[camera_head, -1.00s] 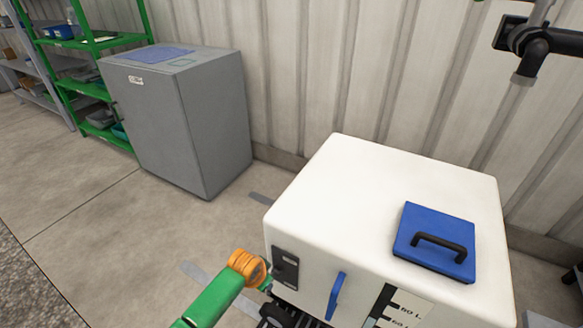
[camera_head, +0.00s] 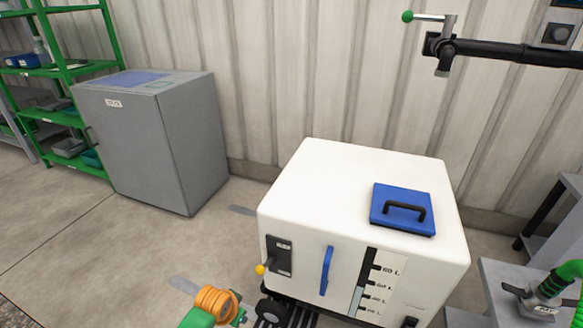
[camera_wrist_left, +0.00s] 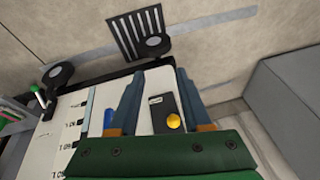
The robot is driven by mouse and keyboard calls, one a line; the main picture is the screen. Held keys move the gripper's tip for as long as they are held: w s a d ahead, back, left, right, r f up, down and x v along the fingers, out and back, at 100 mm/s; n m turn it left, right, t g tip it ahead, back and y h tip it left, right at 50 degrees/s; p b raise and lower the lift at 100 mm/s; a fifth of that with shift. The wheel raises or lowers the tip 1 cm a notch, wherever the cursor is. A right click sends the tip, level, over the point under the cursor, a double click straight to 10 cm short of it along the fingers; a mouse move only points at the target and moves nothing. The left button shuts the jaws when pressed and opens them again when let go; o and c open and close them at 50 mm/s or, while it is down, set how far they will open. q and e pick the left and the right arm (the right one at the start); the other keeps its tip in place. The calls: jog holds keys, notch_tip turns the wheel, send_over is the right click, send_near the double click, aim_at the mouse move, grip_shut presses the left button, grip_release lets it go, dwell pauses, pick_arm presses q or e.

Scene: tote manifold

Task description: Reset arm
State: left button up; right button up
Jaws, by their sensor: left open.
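My left arm (camera_head: 212,305), green with an orange band, comes in at the bottom of the head view, left of a white tote. Its fingers are not clear there. In the left wrist view my left gripper (camera_wrist_left: 160,75) is open, with two dark blue fingers apart and nothing held between them. The white tote (camera_head: 340,180) shows beyond the fingers, with a yellow knob (camera_wrist_left: 173,121) on a dark plate (camera_wrist_left: 165,105). The knob also shows on the tote's front in the head view (camera_head: 260,269). My right gripper is not in view.
A blue lid (camera_head: 390,222) with a black handle lies on the tote. A grey cabinet (camera_head: 150,150) and green shelves (camera_head: 60,70) stand left. A black pipe with a green-handled valve (camera_head: 430,17) is upper right. A green hose with a metal coupling (camera_head: 550,288) is at right. Floor left is clear.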

pick_arm(q)
jog(key=s+a+f+n+g, duration=0.1)
jog(key=s+a+f+n, duration=0.15)
jog(key=s+f, duration=1.2)
jog(key=s+a+f+g, duration=0.1)
jog(key=s+f, duration=0.2)
jog(key=s, duration=0.8)
jog(key=s+a+f+g, duration=0.1)
jog(key=s+f, duration=0.1)
jog(key=s, duration=0.9)
notch_tip(320, 180, up, 15)
jog(key=w+p, duration=0.1)
jog(key=p, duration=1.4)
jog(key=shift+w+d+n+p, duration=0.15)
jog(key=shift+w+n+p, duration=0.1)
jog(key=shift+n+p, duration=0.1)
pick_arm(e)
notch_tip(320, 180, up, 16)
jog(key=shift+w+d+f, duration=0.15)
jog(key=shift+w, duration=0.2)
